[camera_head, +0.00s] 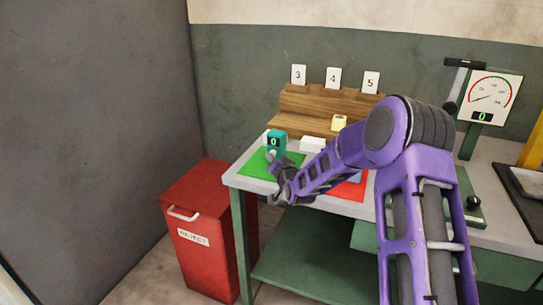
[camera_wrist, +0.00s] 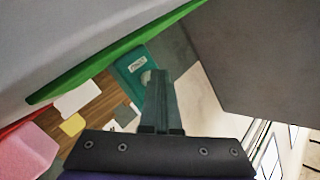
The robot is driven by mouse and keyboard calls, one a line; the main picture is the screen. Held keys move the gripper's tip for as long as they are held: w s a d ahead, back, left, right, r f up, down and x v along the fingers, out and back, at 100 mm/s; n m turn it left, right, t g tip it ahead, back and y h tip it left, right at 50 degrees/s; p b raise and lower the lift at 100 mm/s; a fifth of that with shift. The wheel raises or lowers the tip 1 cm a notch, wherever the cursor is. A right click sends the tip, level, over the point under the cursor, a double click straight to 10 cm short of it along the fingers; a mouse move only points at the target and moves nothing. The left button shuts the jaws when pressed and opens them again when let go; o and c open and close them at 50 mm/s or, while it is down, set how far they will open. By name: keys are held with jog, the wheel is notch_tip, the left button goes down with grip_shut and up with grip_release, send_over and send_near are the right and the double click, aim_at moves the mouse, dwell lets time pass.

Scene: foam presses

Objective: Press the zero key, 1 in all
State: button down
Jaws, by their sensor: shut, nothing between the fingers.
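A small teal device (camera_head: 276,136) stands at the back of the green mat (camera_head: 254,167), and its display reads 0. The wrist view shows the teal device (camera_wrist: 127,64) with a small white label, too blurred to read surely. A pale round key (camera_wrist: 146,77) sits on it beside my fingertips. My gripper (camera_wrist: 160,74) is shut and empty, its tips at or very near that key; I cannot tell whether they touch. In the head view my gripper (camera_head: 283,183) is low over the green mat, in front of the device.
A wooden stepped rack (camera_head: 305,103) with cards 3, 4 and 5 holds a yellow block (camera_head: 339,122). A white block (camera_head: 312,144) lies before it. A red mat (camera_head: 352,188) is partly behind my arm. A red reject bin (camera_head: 200,220) stands left; a gauge (camera_head: 490,95) stands right.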

jog(key=shift+s+a, duration=0.35)
jog(key=shift+s, duration=0.4)
jog(key=shift+s+a, duration=0.35)
jog(key=shift+s, duration=0.4)
jog(key=shift+s+a, duration=0.3)
jog(key=shift+s, duration=0.5)
jog(key=shift+s+a, duration=0.35)
jog(key=shift+s, duration=0.4)
